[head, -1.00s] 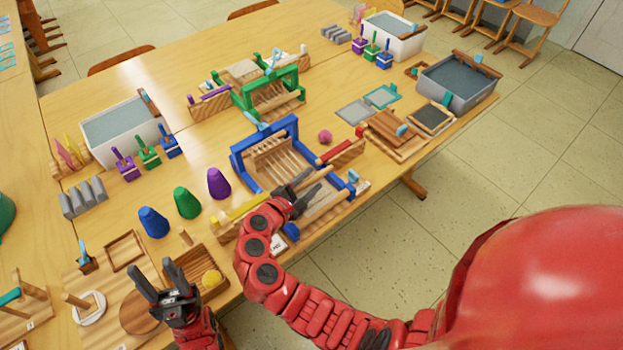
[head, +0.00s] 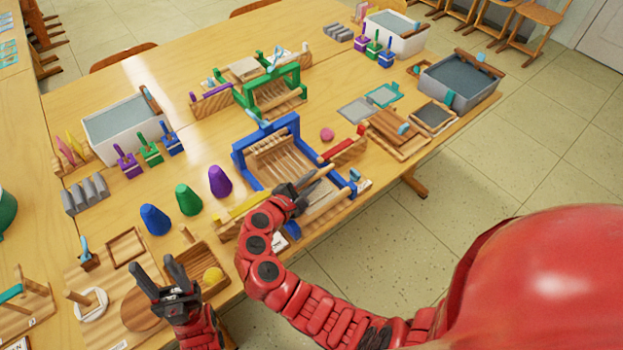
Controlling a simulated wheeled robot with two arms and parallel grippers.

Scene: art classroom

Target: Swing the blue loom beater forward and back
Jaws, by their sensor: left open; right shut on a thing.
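The blue loom (head: 240,166) stands near the table's front edge, with wooden slats and threads inside it. Its blue upright arch (head: 281,125), with a light-blue handle (head: 257,120) on top, stands toward its far side. My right gripper (head: 313,178) reaches over the near part of the loom, fingers close together and shut on a part of it. The hand hides the exact part held. The fingers are clear of the light-blue handle. My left gripper (head: 158,265) is open and empty, pointing up near a wooden tray at the front left.
A green loom (head: 272,92) stands behind the blue one. Blue (head: 154,220), green (head: 188,200) and purple (head: 219,182) cones stand left of it.

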